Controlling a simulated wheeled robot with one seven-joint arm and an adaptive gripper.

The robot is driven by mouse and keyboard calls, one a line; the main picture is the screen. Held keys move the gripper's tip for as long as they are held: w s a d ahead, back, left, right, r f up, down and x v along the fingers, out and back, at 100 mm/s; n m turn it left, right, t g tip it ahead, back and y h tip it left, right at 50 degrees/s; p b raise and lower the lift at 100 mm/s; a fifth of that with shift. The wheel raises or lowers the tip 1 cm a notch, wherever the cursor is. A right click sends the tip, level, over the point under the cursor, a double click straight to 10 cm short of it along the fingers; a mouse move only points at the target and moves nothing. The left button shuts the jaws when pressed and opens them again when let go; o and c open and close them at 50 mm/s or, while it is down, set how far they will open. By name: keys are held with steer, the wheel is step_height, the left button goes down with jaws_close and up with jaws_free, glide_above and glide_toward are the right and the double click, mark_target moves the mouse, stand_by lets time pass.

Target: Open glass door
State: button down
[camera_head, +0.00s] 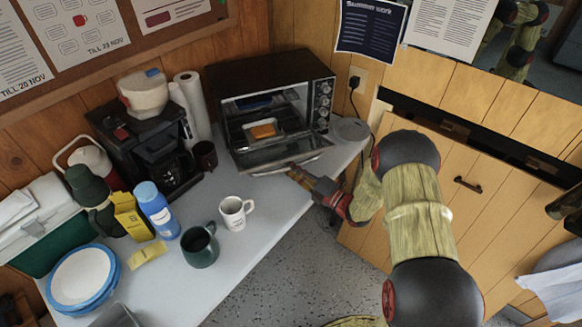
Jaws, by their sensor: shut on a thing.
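A dark toaster oven (268,80) stands at the back of the white worktop, its knobs on the right of its front. Its glass door (283,156) appears swung down at the front, with the silver handle edge lowest. I cannot tell the exact angle. An orange-brown item (263,130) shows inside the oven. My gripper (294,174) is at the right part of the door's handle edge, shut on it. My arm comes in from the right, and the fingertips are small and partly hidden.
A white mug (234,212) and a dark green mug (200,246) stand on the worktop in front of the oven. A coffee maker (150,145) and a dark mug (205,156) stand to its left. A round grey lid-like thing (351,129) lies to its right.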

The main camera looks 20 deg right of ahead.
steer(key=shift+w+r, duration=0.1)
steer(key=c, duration=1.9)
jaws_free()
steer(key=v, duration=1.2)
